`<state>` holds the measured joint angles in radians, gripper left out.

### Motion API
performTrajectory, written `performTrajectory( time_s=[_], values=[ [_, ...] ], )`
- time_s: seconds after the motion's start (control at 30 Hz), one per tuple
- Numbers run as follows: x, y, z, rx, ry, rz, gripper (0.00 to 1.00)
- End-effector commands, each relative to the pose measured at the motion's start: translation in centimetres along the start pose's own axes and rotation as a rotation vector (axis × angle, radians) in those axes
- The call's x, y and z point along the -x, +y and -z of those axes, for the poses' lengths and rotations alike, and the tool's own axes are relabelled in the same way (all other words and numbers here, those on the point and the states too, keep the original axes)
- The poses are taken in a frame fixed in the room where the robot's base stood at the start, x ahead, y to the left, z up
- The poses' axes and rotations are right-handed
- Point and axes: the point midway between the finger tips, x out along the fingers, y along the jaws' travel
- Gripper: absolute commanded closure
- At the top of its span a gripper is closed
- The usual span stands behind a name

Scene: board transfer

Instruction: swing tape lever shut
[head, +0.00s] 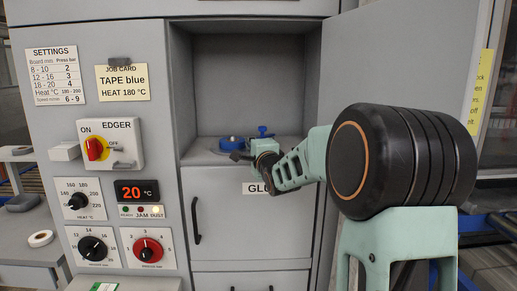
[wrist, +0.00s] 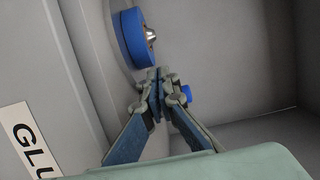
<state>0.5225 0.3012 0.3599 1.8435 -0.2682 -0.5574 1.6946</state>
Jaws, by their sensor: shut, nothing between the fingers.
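A blue tape roll (head: 230,143) sits on the floor of the open compartment in the cabinet. In the wrist view the roll (wrist: 130,40) is beyond my fingertips, with a metal hub at its centre. A small blue part with a knob (head: 263,131) stands right of the roll; it looks like the tape lever. In the wrist view a bit of blue (wrist: 187,92) shows behind my right finger, perhaps the same part; the rest is hidden. My gripper (wrist: 158,82) is shut and empty, its tips close to the roll. Whether it touches the lever I cannot tell.
The compartment's side walls and an open door (head: 395,60) at right bound the space.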

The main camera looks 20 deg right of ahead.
Motion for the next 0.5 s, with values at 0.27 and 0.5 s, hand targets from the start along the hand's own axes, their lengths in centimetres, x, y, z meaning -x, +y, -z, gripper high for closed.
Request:
performTrajectory(
  time_s=[0.27,0.5],
  values=[
    [-0.96,0.14,-0.78,-0.001,-0.001,-0.001,1.0],
    [-1.16,0.05,-0.93,0.001,-0.001,-0.001,1.0]
  ],
)
